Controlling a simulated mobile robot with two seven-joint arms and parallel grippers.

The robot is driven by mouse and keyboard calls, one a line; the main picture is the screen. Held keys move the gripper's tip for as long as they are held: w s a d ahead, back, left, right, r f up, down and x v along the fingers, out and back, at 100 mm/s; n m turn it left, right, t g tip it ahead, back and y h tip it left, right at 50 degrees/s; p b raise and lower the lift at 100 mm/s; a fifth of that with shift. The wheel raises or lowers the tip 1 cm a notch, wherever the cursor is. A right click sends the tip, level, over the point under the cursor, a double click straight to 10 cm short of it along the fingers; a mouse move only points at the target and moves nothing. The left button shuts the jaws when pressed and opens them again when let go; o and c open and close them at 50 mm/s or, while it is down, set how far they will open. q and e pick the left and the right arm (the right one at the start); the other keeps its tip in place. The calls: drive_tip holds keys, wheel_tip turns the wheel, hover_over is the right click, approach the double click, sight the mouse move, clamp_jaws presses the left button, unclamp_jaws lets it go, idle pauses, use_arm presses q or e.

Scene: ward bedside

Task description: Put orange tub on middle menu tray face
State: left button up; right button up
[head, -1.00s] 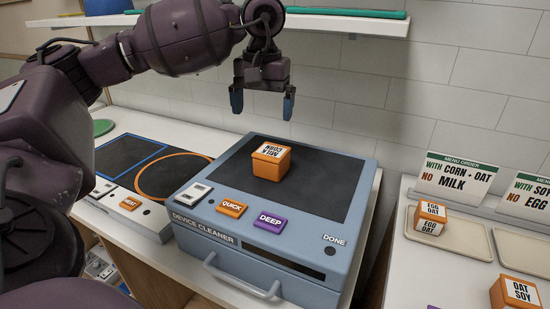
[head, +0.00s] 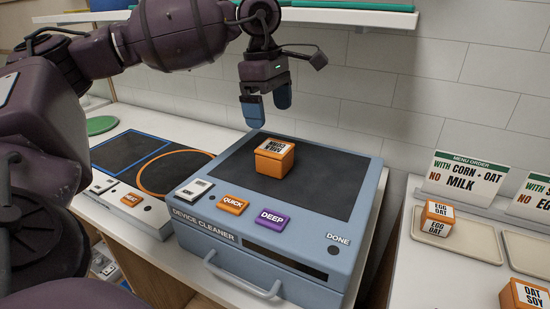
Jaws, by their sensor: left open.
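An orange tub (head: 274,160) with a white label on its lid, upside down to me and reading milk and corn, sits upright on the dark top of the blue-grey device cleaner (head: 358,225). My left gripper (head: 268,108) is open and empty above and slightly behind or left of the tub, apart from it. Its blue fingers point down. At the right, a beige tray (head: 468,240) holds an orange-and-white egg-oat tub (head: 436,218). Another tray (head: 530,252) is cut by the right edge. I cannot tell which tray is the middle one. My right gripper is out of view.
An orange oat-soy tub (head: 524,297) stands at the lower right. Menu signs (head: 464,180) stand behind the trays. The cleaner has an orange QUICK button (head: 232,204), a purple DEEP button (head: 272,218) and a front handle (head: 240,283). A shelf (head: 350,17) runs above.

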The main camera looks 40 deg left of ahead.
sight(275, 147)
use_arm(q)
drive_tip(key=shift+f+n, duration=0.3)
drive_tip(key=shift+f, duration=0.05)
drive_tip(key=f, duration=0.4)
drive_tip(key=shift+d+f, duration=0.2)
drive_tip(key=shift+d, duration=0.1)
drive_tip(key=shift+d+f+b, duration=0.15)
drive_tip(key=shift+d+f, duration=0.05)
drive_tip(key=shift+f, duration=0.75)
drive_tip(key=shift+d+f+b, duration=0.15)
drive_tip(key=shift+f, duration=0.8)
drive_tip(key=shift+d+f+b, duration=0.15)
drive_tip(key=shift+d+f, duration=0.05)
drive_tip(key=shift+f, duration=0.75)
drive_tip(key=shift+s, duration=0.1)
drive_tip(key=shift+c, duration=0.5)
drive_tip(key=shift+r, duration=0.1)
drive_tip(key=c, duration=1.1)
